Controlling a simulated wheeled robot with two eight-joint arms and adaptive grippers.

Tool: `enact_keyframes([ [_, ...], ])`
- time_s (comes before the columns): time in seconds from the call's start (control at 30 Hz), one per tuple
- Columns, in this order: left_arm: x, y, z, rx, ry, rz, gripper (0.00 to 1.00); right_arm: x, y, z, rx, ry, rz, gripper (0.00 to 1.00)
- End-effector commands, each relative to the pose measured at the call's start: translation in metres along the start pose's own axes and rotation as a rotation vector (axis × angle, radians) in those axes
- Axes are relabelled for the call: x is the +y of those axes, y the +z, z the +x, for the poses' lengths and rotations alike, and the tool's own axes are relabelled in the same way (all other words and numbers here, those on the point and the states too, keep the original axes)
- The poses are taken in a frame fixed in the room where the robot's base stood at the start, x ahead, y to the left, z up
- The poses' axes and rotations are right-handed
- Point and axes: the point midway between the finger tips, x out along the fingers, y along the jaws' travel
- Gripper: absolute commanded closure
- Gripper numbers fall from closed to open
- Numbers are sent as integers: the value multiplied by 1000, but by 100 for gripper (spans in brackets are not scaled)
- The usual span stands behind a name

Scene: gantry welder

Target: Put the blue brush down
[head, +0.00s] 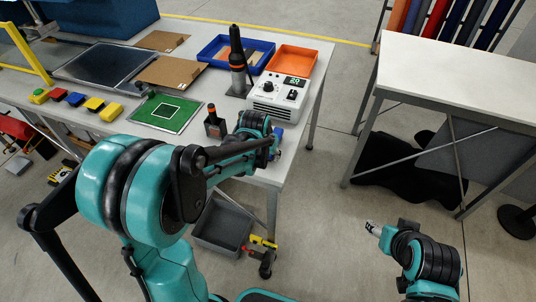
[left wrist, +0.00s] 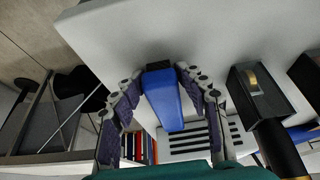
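The blue brush (left wrist: 163,98) shows in the left wrist view with its dark end (left wrist: 158,68) towards the white tabletop. My left gripper (left wrist: 160,76) has a finger on each side of it, with the tips against its sides near the dark end. In the head view my left gripper (head: 277,150) is low over the front right corner of the workbench (head: 262,176), and only a bit of blue shows there. I cannot tell if the brush touches the table. My right gripper (head: 374,229) is away from the bench, over the floor; its fingers are too small to read.
Behind my left gripper stand a white control unit (head: 277,97) and a black-and-orange tool in a holder (head: 237,62). A grey bin (head: 222,227) is below; another white table (head: 460,75) stands right.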

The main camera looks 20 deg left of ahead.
Motion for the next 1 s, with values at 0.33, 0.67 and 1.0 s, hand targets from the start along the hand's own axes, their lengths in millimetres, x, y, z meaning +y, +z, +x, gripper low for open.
enact_keyframes([
  [0.33, 0, 4, 1, -10, 1, 0, 50, 0, 0, 0, 0, 0, 0, 46],
  [0.67, 0, -1, -10, -8, 0, 0, 50, 0, -6, -7, 0, 0, 0, 46],
  [1.0, 0, -2, -84, -6, 0, -1, 50, 0, -22, -30, 0, 0, 0, 46],
])
